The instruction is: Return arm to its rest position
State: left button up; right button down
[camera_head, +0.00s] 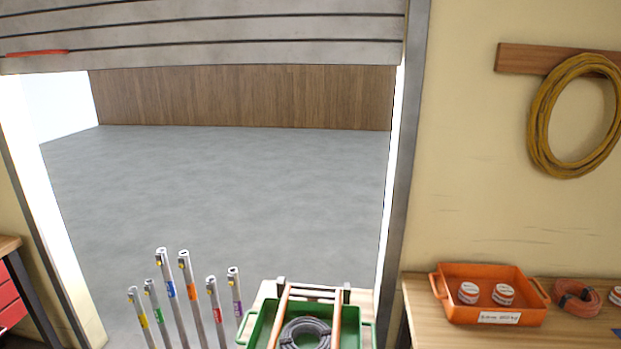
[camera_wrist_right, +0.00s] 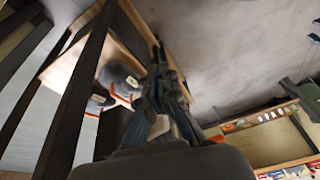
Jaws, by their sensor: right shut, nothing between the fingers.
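My right gripper (camera_wrist_right: 160,62) shows in the right wrist view as dark linked fingers, shut and empty. It is near dark straight bars and a wooden surface (camera_wrist_right: 128,62), apart from them as far as I can tell. Neither of my grippers shows in the head view, and my left gripper is in no view.
The head view shows several upright tagged poles (camera_head: 190,275), a green crate (camera_head: 255,325) with a coiled grey hose (camera_head: 306,333), and a wooden bench (camera_head: 430,325) with an orange tray (camera_head: 478,309). A yellow hose coil (camera_head: 538,125) hangs at right. The floor (camera_head: 240,180) beyond the doorway is clear.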

jog(key=s+d+f+m+h+b, duration=0.1)
jog(key=s+d+f+m+b, duration=0.2)
jog(key=s+f, duration=0.65)
jog(key=s+d+f+m+h+b, duration=0.15)
jog(key=s+d+f+m, duration=0.25)
jog(key=s+f, duration=0.55)
pick_arm(q)
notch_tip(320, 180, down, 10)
jog(key=b, duration=0.4)
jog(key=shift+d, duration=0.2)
pick_arm(e)
jog(key=s+d+f+m, duration=0.1)
jog(key=s+f+m, duration=0.1)
jog(key=s+f, duration=0.4)
jog(key=s+d+f+m, duration=0.2)
jog(key=s+f, duration=0.4)
jog(key=s, duration=0.7)
jog(key=shift+s+d+f+h, duration=0.15)
jog(key=shift+d+h, duration=0.1)
jog(key=shift+h, duration=0.1)
